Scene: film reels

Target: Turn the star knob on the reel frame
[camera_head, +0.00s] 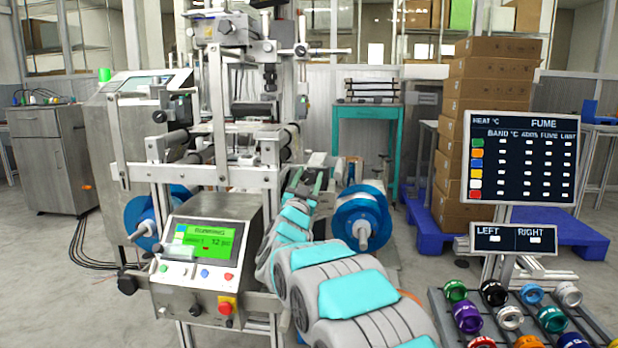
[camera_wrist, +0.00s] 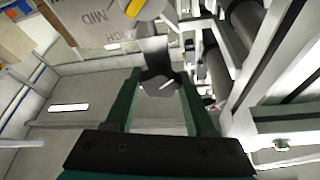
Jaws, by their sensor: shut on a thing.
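In the head view my gripper (camera_head: 305,181) is at the right side of the reel frame (camera_head: 218,110), between the frame and the blue reel (camera_head: 362,215). The held knob cannot be made out there. A second blue reel (camera_head: 143,218) is partly hidden behind the control box on the left.
The control box (camera_head: 207,250) with a green screen stands low at the front of the frame. Stacked cartons (camera_head: 480,95) on a blue pallet, a dark sign board (camera_head: 520,158) and a rack of coloured rings (camera_head: 590,325) are on the right. Grey floor is open at far left.

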